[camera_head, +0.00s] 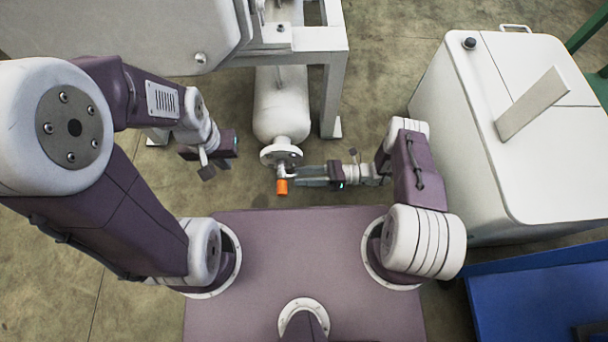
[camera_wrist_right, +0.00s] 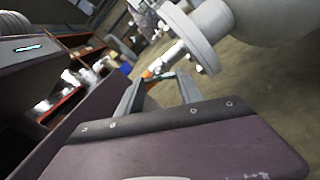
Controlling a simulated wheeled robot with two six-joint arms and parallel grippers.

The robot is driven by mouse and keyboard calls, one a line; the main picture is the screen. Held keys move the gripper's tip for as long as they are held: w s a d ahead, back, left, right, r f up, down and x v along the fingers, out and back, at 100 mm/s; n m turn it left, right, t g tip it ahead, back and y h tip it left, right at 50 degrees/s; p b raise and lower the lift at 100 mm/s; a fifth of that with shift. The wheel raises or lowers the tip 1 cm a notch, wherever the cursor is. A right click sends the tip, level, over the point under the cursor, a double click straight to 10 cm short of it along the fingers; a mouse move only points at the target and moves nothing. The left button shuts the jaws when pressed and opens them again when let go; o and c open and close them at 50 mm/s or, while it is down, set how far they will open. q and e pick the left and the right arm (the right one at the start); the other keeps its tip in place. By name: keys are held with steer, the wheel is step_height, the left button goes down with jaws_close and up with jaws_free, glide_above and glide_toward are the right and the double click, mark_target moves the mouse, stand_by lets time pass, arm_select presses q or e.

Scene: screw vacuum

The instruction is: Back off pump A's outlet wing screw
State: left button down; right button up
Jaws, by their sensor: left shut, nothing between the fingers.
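A white cylindrical pump body (camera_head: 281,104) lies below the machine frame in the head view, its round end flange (camera_head: 281,154) towards me. A short outlet fitting with an orange end (camera_head: 282,187) sticks out from the flange. In the right wrist view, the flange (camera_wrist_right: 194,36) and orange part (camera_wrist_right: 148,74) show just beyond the fingertips. My right gripper (camera_head: 300,172) reaches in from the right at the outlet; its fingers (camera_wrist_right: 163,80) stand apart. The wing screw is too small to make out clearly, and contact cannot be told. My left gripper (camera_head: 229,145) is shut and empty, left of the pump.
A white cabinet (camera_head: 450,110) with a raised slanted plate stands at the right. A blue surface (camera_head: 540,300) is at the lower right. The white machine frame (camera_head: 333,90) has a leg close to the pump's right side. Open floor (camera_head: 385,60) lies between frame and cabinet.

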steer(key=c, duration=0.6)
steer(key=shift+c, duration=0.2)
steer(key=n+p, duration=0.3)
steer(key=n, duration=2.1)
steer(key=shift+w+r, duration=0.1)
steer(key=shift+n+p, duration=0.3)
steer(key=shift+n, duration=0.2)
steer(key=o, duration=1.4)
